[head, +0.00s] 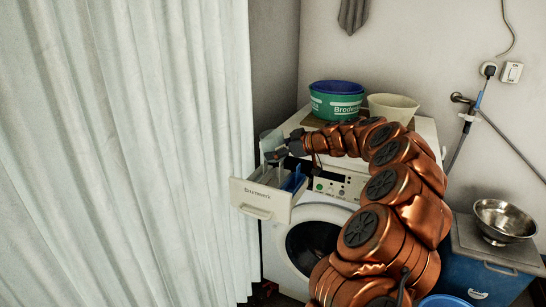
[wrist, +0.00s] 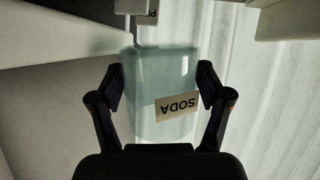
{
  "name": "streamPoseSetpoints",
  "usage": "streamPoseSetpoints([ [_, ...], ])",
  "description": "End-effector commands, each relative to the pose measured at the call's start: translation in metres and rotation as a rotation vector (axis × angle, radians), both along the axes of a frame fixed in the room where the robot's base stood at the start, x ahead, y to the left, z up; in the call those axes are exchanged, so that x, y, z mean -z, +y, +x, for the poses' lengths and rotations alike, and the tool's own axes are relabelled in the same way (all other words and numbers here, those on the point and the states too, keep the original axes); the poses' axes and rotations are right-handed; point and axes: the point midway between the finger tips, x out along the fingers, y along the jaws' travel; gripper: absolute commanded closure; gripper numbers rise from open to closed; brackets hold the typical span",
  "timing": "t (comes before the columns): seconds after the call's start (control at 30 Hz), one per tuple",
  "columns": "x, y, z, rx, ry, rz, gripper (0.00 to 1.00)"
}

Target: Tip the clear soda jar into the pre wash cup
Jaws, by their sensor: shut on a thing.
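The clear soda jar (wrist: 160,75) is pale and see-through, with a SODA label that reads upside down in the wrist view. My gripper (wrist: 160,88) is shut on it, one finger on each side. In the head view my gripper (head: 276,153) is over the back of the pulled-out washer drawer (head: 264,194), and the jar (head: 269,141) shows as a pale shape at its tip. The drawer has a blue part (head: 293,182) on its right. I cannot tell which compartment is the pre wash cup, or whether the jar is tilted.
The washing machine (head: 282,238) stands behind the drawer, with a green tub (head: 335,107) and a cream basin (head: 392,108) on top. A white curtain (head: 130,150) hangs close on the left. A steel colander (head: 503,218) sits on a blue box at right.

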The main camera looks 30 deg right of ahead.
Motion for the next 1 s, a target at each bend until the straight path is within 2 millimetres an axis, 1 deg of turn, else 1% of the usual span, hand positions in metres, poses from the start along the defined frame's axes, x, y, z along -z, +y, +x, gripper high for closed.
streamPoseSetpoints([
  [0.03,0.003,0.001,0.001,-0.002,-0.001,0.002,0.66],
  [0.27,0.004,0.008,0.003,-0.01,-0.022,0.052,0.66],
  [0.5,0.011,0.011,0.005,-0.007,-0.076,0.174,0.66],
  [0.53,0.014,0.011,0.005,-0.008,-0.077,0.167,0.66],
  [1.0,0.009,0.01,0.004,-0.004,-0.075,0.164,0.66],
])
